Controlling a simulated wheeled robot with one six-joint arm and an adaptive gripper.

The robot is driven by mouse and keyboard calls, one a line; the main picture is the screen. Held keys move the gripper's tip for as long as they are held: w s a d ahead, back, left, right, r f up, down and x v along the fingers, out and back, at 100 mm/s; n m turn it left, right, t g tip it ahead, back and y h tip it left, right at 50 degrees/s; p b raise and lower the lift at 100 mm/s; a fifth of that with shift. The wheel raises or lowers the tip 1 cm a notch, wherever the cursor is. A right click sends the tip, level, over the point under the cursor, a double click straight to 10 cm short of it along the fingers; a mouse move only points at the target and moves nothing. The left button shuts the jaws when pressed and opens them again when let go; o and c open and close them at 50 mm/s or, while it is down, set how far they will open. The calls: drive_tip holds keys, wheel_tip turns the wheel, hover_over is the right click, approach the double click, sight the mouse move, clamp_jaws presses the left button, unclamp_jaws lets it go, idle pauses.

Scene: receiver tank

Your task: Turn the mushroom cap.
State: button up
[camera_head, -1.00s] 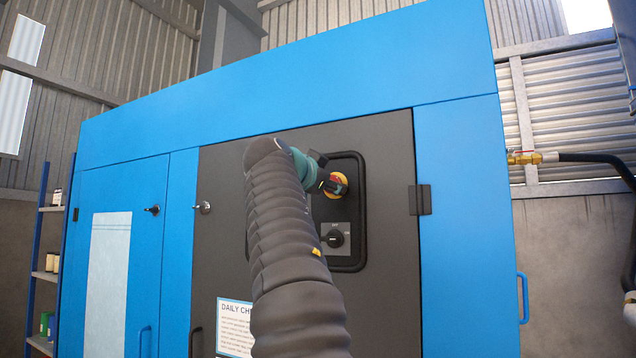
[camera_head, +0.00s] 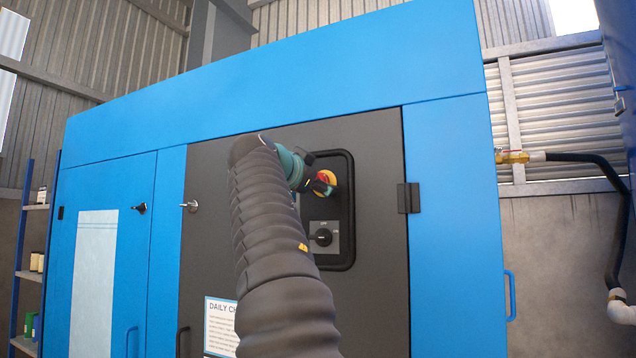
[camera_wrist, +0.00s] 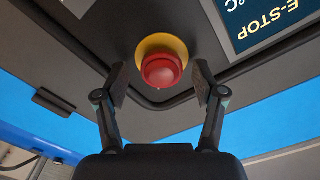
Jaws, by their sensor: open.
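The red mushroom cap (camera_wrist: 161,70) sits on a round yellow base (camera_wrist: 161,45) on the dark panel in the wrist view. My gripper (camera_wrist: 160,82) is open, with one finger on each side of the cap and a visible gap to both. In the head view the cap (camera_head: 328,176) shows small and partly hidden behind my gripper (camera_head: 318,186), with the yellow base (camera_head: 332,183) around its edge. Contact between fingers and cap is not visible.
An E-STOP label (camera_wrist: 262,22) is beside the cap. Below it in the head view is a black rotary switch (camera_head: 323,237). A raised black frame (camera_head: 350,210) surrounds these controls. A hinge (camera_head: 408,198) is at the door's right edge.

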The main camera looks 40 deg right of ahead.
drive_tip(key=v, duration=1)
drive_tip(key=shift+s+a, duration=0.2)
drive_tip(key=shift+a, duration=0.15)
